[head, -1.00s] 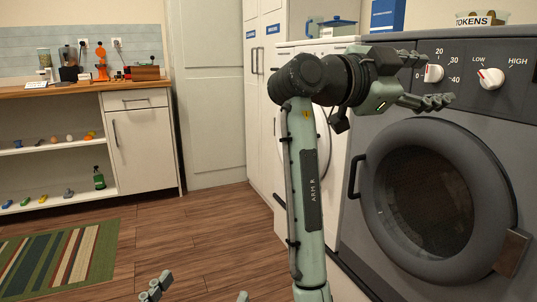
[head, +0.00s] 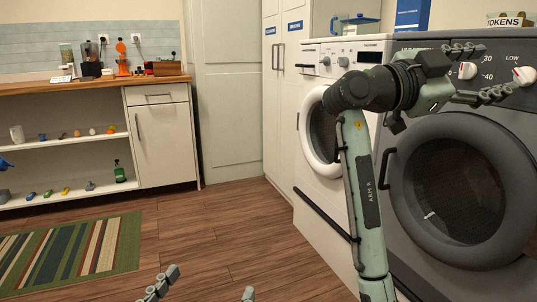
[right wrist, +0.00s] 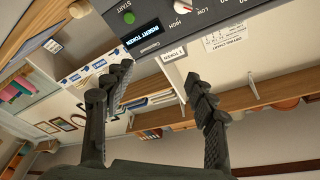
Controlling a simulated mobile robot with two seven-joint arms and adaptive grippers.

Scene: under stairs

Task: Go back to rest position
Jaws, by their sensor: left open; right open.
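My right gripper (head: 482,72) is open in the head view, its two dark ridged fingers spread. Whether a finger touches the panel cannot be told. My left gripper (head: 204,286) shows only as two fingertips at the bottom edge of the head view, wide apart and empty over the wooden floor.
A wooden counter (head: 100,84) with shelves of small items is at the back left. A striped rug (head: 70,255) lies left. The middle floor is clear.

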